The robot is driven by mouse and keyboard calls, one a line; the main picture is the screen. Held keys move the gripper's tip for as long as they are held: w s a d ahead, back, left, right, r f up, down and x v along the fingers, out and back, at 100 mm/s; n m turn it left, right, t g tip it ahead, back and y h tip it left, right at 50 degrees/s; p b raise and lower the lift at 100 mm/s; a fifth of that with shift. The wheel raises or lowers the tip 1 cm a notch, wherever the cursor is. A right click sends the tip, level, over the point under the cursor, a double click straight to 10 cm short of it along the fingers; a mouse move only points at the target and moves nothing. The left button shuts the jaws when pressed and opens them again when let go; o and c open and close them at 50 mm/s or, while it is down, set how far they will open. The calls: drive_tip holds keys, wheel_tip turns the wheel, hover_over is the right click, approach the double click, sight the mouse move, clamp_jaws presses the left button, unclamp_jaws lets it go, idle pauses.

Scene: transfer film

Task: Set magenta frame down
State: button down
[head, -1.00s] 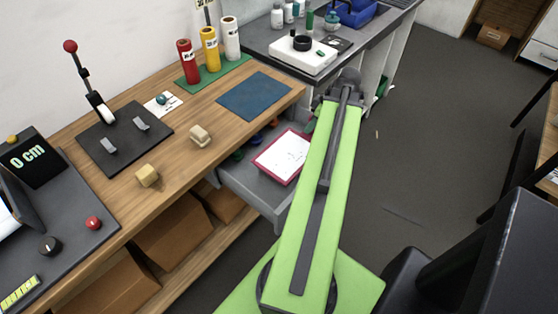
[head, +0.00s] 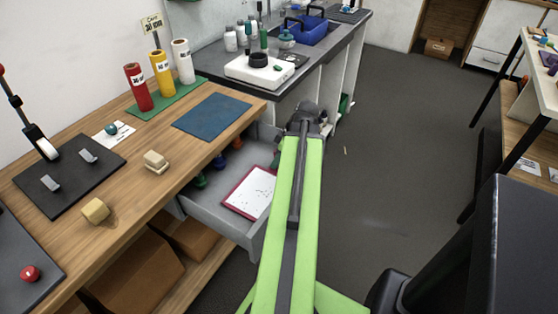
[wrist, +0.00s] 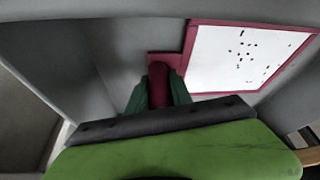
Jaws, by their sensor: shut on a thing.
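The magenta frame (head: 248,192) is flat and rectangular, with a white face bearing small dark specks. In the head view it is over or in the open grey drawer (head: 206,214), partly hidden by my green arm. I cannot tell whether it touches the drawer floor. In the wrist view the frame (wrist: 240,58) is at upper right, with a magenta grip at its left side. My gripper (wrist: 160,84) is shut on that grip, its dark green fingers on either side. The gripper is hidden in the head view.
Small coloured objects (head: 219,160) stand at the back of the drawer. The wooden bench (head: 135,190) above holds a blue mat (head: 207,115), two beige blocks and coloured rolls on a green mat. A grey counter (head: 325,48) stands behind. Open floor (head: 400,150) is on the right.

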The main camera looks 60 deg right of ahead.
drive_tip(key=shift+f, duration=0.15)
drive_tip(key=c, duration=1.1)
unclamp_jaws()
drive_tip(key=shift+c, duration=0.2)
drive_tip(key=shift+r+p, duration=0.45)
drive_tip(key=shift+r, duration=0.2)
drive_tip(key=p+v, duration=1)
drive_tip(key=v, duration=0.1)
drive_tip(key=shift+s, duration=0.2)
